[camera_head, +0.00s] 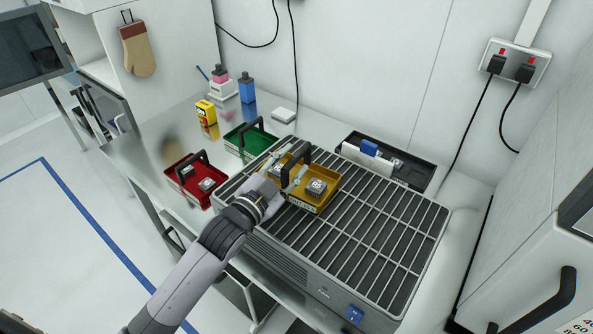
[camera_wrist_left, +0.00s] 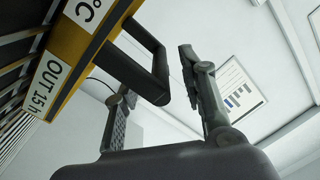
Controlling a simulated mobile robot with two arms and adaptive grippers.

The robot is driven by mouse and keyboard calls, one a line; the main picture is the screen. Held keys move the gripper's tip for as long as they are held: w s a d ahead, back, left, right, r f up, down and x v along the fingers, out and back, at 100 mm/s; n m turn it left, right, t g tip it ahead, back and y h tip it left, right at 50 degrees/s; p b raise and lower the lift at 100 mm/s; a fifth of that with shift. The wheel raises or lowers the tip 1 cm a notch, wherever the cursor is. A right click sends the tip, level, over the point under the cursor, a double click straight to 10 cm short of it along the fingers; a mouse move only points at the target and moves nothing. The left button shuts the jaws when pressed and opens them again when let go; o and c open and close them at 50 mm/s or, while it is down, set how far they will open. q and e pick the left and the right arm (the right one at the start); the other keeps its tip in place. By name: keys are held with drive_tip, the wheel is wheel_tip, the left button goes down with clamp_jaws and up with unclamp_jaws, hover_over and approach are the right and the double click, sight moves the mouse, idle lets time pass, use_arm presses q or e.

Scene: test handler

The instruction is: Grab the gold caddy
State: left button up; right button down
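The gold caddy (camera_head: 329,199), a shallow tray with a black handle (camera_head: 297,160) and small labelled blocks in it, stands on the slatted rack. In the left wrist view its labelled gold wall (camera_wrist_left: 75,45) is at upper left. My left gripper (camera_head: 287,176) is at the caddy's near left side, by the handle. Its fingers are spread in the left wrist view (camera_wrist_left: 158,76), with the black handle (camera_wrist_left: 145,72) showing between them. I cannot tell whether a finger touches it. My right gripper is in neither view.
A green caddy (camera_head: 259,139) and a red caddy (camera_head: 178,186) stand on the bench left of the rack (camera_head: 385,245). A yellow container (camera_head: 206,113) and bottles stand behind. A black tray (camera_head: 412,177) lies behind the rack. The rack's right part is clear.

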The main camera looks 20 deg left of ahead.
use_arm(q)
drive_tip(key=shift+x, duration=1.3)
drive_tip(key=shift+c, duration=0.4)
clamp_jaws()
drive_tip(key=shift+r, duration=0.1)
